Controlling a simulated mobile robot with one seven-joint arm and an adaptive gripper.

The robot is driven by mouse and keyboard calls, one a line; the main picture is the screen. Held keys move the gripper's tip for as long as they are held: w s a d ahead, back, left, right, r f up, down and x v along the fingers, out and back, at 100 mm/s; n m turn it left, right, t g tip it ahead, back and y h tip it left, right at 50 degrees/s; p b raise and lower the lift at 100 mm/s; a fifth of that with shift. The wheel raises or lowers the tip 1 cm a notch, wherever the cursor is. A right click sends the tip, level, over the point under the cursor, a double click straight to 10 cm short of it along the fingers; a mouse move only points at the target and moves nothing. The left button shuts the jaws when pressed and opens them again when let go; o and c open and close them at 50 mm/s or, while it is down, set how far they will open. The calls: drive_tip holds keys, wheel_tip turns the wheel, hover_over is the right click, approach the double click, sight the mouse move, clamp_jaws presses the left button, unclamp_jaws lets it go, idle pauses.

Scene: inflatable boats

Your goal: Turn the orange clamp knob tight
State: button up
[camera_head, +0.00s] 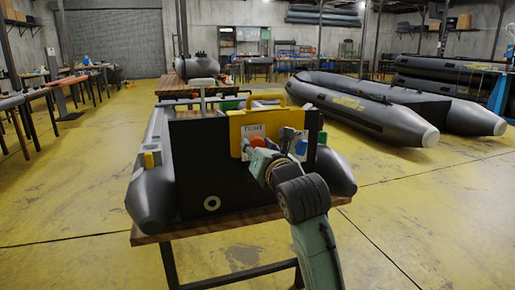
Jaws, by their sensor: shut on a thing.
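An orange-red clamp knob (257,141) shows in the head view at the front of a yellow panel (236,124) on the boat's black transom (206,150). My gripper (260,149) is at the knob and shut on it. My arm comes up from the lower right and hides part of the panel. The fingertips are small in the picture, and their exact hold on the knob is hard to see. A white label stands just above the knob.
The grey inflatable boat (152,195) rests on a wooden-topped table (190,231). A second, larger grey boat (385,115) lies on the yellow floor to the right. Benches line the left side. The floor in front is clear.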

clamp_jaws()
drive_tip(key=m+p, duration=0.2)
drive_tip(key=m, duration=0.5)
drive_tip(key=shift+m+p, duration=0.4)
